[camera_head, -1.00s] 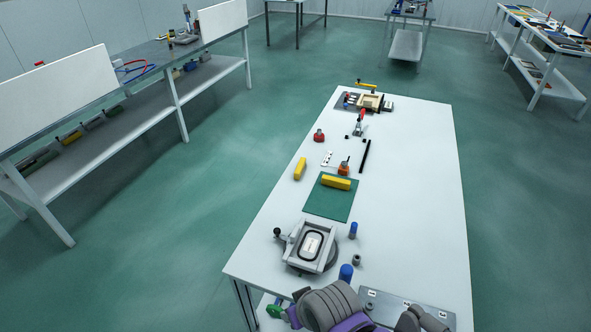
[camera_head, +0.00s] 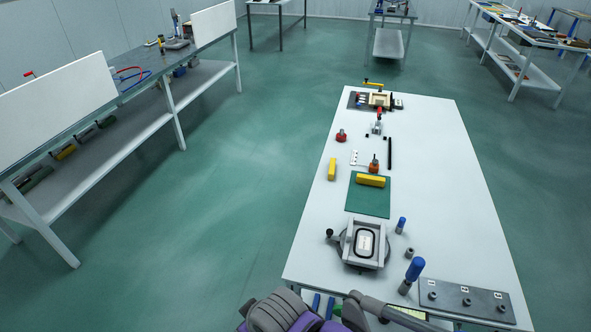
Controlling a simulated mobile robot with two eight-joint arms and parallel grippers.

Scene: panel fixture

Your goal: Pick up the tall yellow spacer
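Two yellow blocks are on the white table. One yellow block (camera_head: 332,168) is at the table's left side, off the mat, its long side pointing away from me. Another yellow block (camera_head: 370,180) lies crosswise on the green mat (camera_head: 368,203). I cannot tell for sure which is the tall yellow spacer. Both are free of any gripper. Grey and purple links of my arms show at the bottom edge, well short of both blocks. Neither gripper's fingers can be seen.
A clamp fixture (camera_head: 364,246) stands in front of the mat. Blue-topped pegs (camera_head: 401,225) and (camera_head: 414,268) stand to its right, near a grey plate (camera_head: 463,297). An orange part (camera_head: 374,165) and a black bar (camera_head: 390,153) lie behind the mat. The table's right side is mostly clear.

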